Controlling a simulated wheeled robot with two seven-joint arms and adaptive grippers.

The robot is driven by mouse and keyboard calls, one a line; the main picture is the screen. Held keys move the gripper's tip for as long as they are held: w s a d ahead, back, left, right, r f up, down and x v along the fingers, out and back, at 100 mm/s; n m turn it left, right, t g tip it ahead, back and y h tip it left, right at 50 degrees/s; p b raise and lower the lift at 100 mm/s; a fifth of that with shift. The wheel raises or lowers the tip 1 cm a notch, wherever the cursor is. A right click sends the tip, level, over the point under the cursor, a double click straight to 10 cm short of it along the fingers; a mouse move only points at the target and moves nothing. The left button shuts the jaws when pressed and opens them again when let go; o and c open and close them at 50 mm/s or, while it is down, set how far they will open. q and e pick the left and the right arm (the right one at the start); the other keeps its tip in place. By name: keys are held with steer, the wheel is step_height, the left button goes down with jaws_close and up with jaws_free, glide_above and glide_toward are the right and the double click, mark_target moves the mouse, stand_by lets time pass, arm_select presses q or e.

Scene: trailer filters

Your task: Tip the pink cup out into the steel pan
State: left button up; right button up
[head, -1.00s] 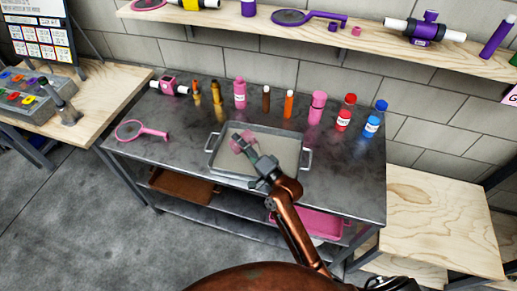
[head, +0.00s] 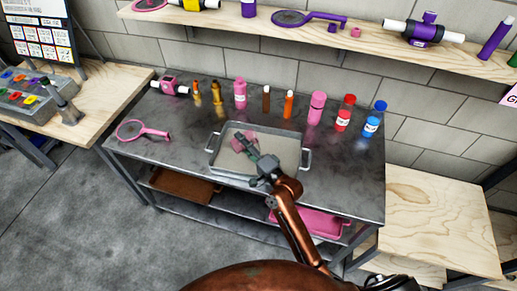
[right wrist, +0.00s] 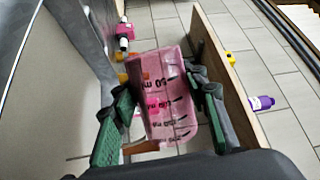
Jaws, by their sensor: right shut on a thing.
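The pink cup (head: 238,146) is held over the steel pan (head: 216,168), which sits on the dark metal table. My right gripper (head: 245,142) is shut on the cup. In the right wrist view the translucent pink cup (right wrist: 165,98) with dark measuring marks sits between the green-padded fingers (right wrist: 165,105). The surroundings look rolled far over in that view, so the cup appears strongly tilted. The pan's floor looks plain and pale where it shows. I cannot tell whether anything is left in the cup. My left gripper is not in view.
A row of bottles, including a pink bottle (head: 316,108), a red one (head: 344,114) and a blue one (head: 374,120), stands behind the pan. A pink magnifier (head: 131,130) lies at the left. A wooden shelf (head: 380,32) runs above. The table's front left is clear.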

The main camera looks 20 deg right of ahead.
mark_target(255, 142)
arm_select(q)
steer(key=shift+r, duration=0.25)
arm_select(e)
steer(key=shift+d+f+m, duration=0.1)
steer(key=shift+f+m, duration=0.1)
steer(key=shift+m, duration=0.5)
arm_select(q)
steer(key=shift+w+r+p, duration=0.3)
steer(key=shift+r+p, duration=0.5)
steer(key=shift+p, duration=0.1)
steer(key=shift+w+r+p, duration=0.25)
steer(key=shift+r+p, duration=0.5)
steer(key=shift+p, duration=0.15)
arm_select(e)
steer(key=shift+w+d+r+m+t+h, duration=0.1)
steer(key=shift+d+r+m+t+h, duration=0.2)
steer(key=shift+m, duration=0.65)
steer(key=shift+w+d+r+m+t+h, duration=0.1)
steer(key=shift+d+r+m, duration=0.15)
steer(key=shift+r+m, duration=0.5)
